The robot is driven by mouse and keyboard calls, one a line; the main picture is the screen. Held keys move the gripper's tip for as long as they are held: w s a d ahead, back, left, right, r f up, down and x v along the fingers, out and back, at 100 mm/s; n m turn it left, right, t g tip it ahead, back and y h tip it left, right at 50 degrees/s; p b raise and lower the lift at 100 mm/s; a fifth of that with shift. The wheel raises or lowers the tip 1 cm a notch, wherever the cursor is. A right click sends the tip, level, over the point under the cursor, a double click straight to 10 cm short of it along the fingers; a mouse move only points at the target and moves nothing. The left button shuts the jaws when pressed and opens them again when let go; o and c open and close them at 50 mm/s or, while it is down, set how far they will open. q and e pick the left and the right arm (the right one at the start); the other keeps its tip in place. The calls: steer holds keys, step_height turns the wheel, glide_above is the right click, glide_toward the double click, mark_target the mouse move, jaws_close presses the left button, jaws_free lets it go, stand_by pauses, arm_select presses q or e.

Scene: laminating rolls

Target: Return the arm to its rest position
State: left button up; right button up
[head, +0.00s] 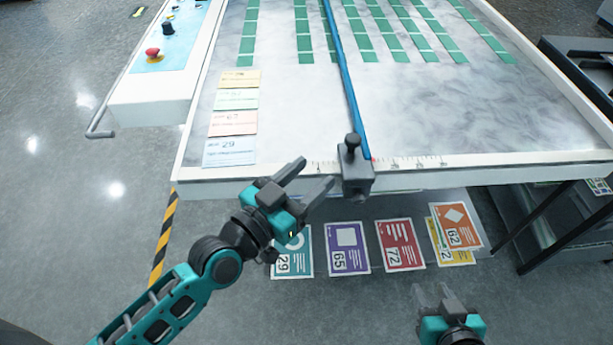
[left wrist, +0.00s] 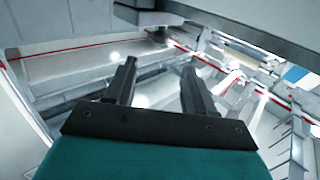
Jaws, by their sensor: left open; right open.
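My left gripper (head: 312,182) is open and empty, in front of the near edge of the laminating table (head: 500,168). In the head view its fingers lie just left of a dark grey clamp block (head: 356,172) on the blue rail (head: 346,80); I cannot tell whether they touch. In the left wrist view the two fingers (left wrist: 157,85) stand apart with nothing between them. My right gripper (head: 432,297) is open and empty at the bottom right of the head view, over the floor.
Coloured numbered cards (head: 348,248) lie in a row below the table's near edge. Paper slips (head: 230,152) lie on the table's left side, green patches (head: 365,42) further back. A control panel (head: 165,50) with a red button stands left. A dark rack (head: 550,215) stands right.

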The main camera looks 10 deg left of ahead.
stand_by(0.5)
arm_select(q)
steer(key=s+a+f+n+g+y, duration=0.1)
steer(key=s+a+f+g+y, duration=0.1)
steer(key=f, duration=0.6)
steer(key=s+a+f+n+g+y, duration=0.2)
steer(key=s+a+f+g+y, duration=0.1)
steer(key=s+a+f, duration=0.4)
steer(key=shift+s+a+f+y, duration=0.2)
steer(key=shift+a+f+y, duration=0.1)
steer(key=shift+f+y, duration=0.55)
steer(key=shift+r, duration=0.1)
stand_by(0.7)
